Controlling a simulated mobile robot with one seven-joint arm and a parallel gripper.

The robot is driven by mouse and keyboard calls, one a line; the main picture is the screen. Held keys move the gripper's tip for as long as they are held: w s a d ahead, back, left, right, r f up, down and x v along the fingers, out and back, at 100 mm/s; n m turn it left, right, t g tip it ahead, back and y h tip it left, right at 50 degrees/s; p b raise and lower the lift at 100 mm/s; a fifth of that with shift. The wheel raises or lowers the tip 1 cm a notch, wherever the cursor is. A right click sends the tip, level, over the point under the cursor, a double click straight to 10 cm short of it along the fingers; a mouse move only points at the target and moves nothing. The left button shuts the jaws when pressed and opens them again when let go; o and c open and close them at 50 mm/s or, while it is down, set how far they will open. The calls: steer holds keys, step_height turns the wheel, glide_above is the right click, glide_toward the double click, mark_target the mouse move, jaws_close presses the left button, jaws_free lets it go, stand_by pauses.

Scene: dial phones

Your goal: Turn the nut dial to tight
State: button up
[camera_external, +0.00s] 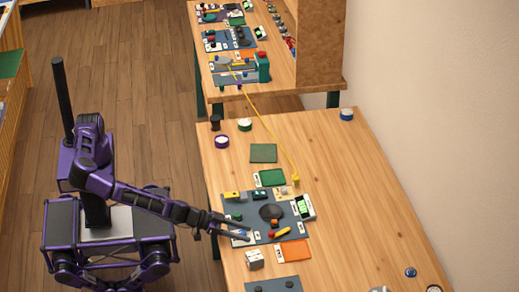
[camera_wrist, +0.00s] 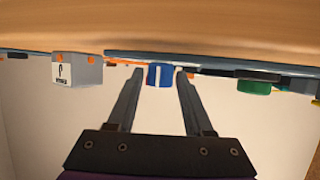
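A blue dial (camera_wrist: 160,75) with a white line on its face sits at the near edge of the grey board (camera_external: 240,209). In the wrist view it shows between the fingertips of my gripper (camera_wrist: 160,78). The fingers are open, with a small gap on each side of the dial; I cannot tell how deep they reach around it. In the external view my gripper (camera_external: 245,236) is low at the board's left edge, and the dial is mostly hidden there. No nut or tight label is readable, so I cannot confirm that this is the nut dial.
A grey box with a label (camera_wrist: 77,71) stands to the left in the wrist view, and a green knob (camera_wrist: 256,87) to the right. The board also bears a black round part (camera_external: 271,212) and a yellow handle (camera_external: 282,232). An orange mat (camera_external: 294,250) lies beside it.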

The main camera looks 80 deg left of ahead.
jaws_close()
steer(key=shift+r, duration=0.1)
steer(key=m+g+h+p, duration=0.1)
steer(key=m+h, duration=0.1)
steer(key=shift+w+a+m+h, duration=0.1)
steer(key=shift+m+h, duration=0.2)
steer(key=shift+h, duration=0.1)
steer(key=m+g+h, duration=0.1)
steer(key=m+h, duration=0.1)
steer(key=shift+m+h, duration=0.3)
steer(key=shift+h, duration=0.1)
steer(key=shift+m+g+h, duration=0.8)
steer(key=shift+g, duration=0.1)
steer(key=shift+m+g, duration=0.3)
steer(key=shift+m, duration=0.1)
steer(key=shift+o, duration=1.4)
jaws_free()
